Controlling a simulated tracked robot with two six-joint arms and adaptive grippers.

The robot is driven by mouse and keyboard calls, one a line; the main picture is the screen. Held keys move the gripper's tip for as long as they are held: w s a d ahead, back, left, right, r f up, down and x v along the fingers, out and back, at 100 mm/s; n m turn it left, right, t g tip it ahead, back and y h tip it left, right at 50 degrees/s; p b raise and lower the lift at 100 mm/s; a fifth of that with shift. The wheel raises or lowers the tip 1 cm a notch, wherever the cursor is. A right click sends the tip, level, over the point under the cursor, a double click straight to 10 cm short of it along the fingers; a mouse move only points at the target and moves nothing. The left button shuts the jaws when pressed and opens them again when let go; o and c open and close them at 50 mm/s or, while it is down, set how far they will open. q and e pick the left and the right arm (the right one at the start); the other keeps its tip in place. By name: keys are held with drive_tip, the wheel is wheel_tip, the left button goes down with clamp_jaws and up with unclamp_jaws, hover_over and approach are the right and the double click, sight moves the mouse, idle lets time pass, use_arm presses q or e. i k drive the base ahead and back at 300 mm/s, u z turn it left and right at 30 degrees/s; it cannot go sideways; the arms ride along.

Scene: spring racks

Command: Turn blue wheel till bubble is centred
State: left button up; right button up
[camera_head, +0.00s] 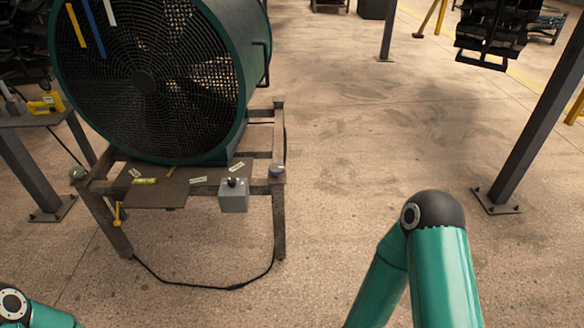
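A large green drum fan (145,80) stands on a metal frame at the left. A yellow-green level vial (145,181) lies on the plate (160,198) at the front of the frame; its bubble is too small to make out. Small round knobs sit on the frame's front corners, a greenish one (78,173) at the left and a greyish one (278,171) at the right. I cannot tell a blue wheel for certain. Neither gripper is in view; only parts of my arms show at the bottom left and bottom right.
A grey box with a black knob (234,199) is on the frame's front, and a yellow handle (118,214) hangs at its left. A black cable (205,287) loops on the floor. A dark post (540,110) stands at the right. The middle floor is clear.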

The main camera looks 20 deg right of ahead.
sight(277, 169)
drive_tip(key=z, duration=0.05)
drive_tip(key=i, duration=0.95)
drive_tip(key=u, duration=0.1)
